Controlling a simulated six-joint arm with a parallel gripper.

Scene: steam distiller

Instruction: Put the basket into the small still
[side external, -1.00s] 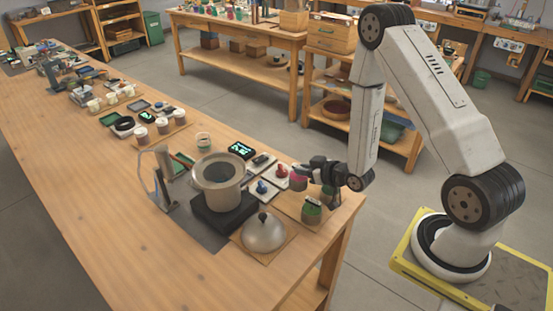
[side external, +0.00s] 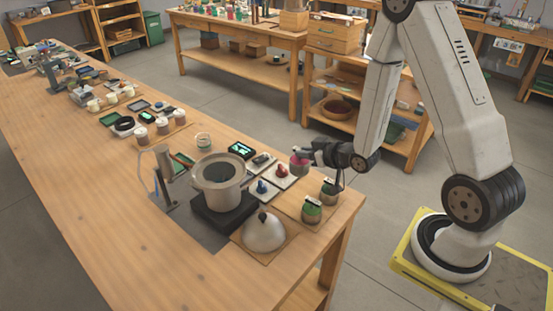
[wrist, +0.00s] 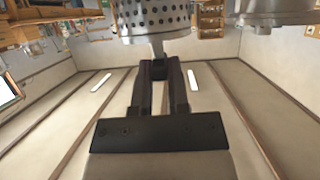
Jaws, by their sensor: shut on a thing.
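My gripper (side external: 312,155) is shut on the basket (side external: 299,165), a small container with pink contents. It holds the basket in the air above the right end of the bench. In the wrist view the basket (wrist: 155,14) is a perforated metal cylinder, cut off by the top edge; my gripper (wrist: 158,68) pinches a tab below it in the picture. The small still (side external: 222,196) is a grey open pot on a black base, left of the basket. Its mouth is uncovered. A domed lid (side external: 263,234) lies on a board in front of it.
Jars with green contents (side external: 311,212) stand at the bench's right corner, below my gripper. Small pads with a red knob (side external: 282,171) and a blue knob (side external: 262,187) lie between still and basket. An upright metal column (side external: 164,165) stands left of the still.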

